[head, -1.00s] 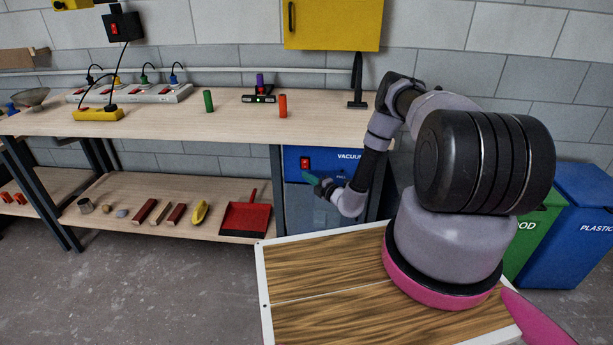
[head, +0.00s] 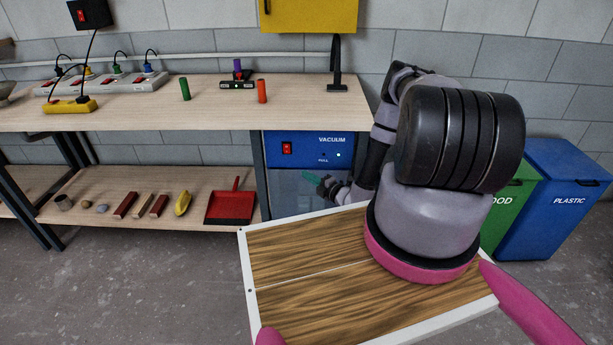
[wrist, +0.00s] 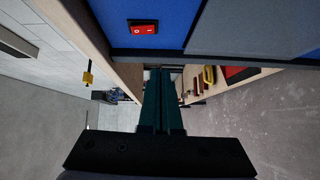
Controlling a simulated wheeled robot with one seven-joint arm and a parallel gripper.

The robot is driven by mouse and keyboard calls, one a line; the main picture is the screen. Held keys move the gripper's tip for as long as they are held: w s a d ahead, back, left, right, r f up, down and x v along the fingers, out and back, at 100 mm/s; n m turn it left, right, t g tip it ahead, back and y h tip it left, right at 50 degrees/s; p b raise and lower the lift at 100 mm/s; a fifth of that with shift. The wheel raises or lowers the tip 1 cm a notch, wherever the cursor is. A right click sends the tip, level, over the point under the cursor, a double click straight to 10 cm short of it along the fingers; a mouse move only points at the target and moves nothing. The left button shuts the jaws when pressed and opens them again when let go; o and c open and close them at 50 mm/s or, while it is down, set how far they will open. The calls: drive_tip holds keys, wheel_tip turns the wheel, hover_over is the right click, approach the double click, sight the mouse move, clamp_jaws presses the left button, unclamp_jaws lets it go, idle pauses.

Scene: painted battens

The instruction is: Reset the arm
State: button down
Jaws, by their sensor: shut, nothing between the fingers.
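The vacuum unit's red switch (head: 287,148) also shows near the top of the wrist view (wrist: 143,27).
The lower shelf holds a red dustpan (head: 231,206) and several small items. Green (head: 510,205) and blue (head: 555,200) bins stand right. Floor is clear at left.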

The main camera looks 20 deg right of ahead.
drive_tip(key=s+a+r+n+g+y, duration=0.1)
drive_tip(key=a+r+n+g+y, duration=0.2)
drive_tip(key=r+n, duration=0.7)
drive_tip(key=s+a+r+n+g+y, duration=0.15)
drive_tip(key=a+r+n+g, duration=0.3)
drive_tip(key=r, duration=0.85)
drive_tip(key=a+r+n+g+y, duration=0.25)
drive_tip(key=r+n+g, duration=0.25)
drive_tip(key=r+n, duration=0.55)
drive_tip(key=s+d+r+n+t+h, duration=0.1)
drive_tip(key=s+d+r+n+h, duration=0.2)
drive_tip(key=s+r+n, duration=0.3)
drive_tip(key=s+d+r+n+t+h, duration=0.1)
drive_tip(key=s+r+n+h, duration=0.4)
drive_tip(key=s+r, duration=0.6)
drive_tip(key=s+d+r+n+t+h, duration=0.2)
drive_tip(key=s+d+r+n+h, duration=0.2)
drive_tip(key=s+r+n, duration=0.5)
drive_tip(key=shift+s+d+h, duration=0.35)
drive_tip(key=shift+s+h, duration=0.05)
drive_tip(key=shift+s, duration=0.1)
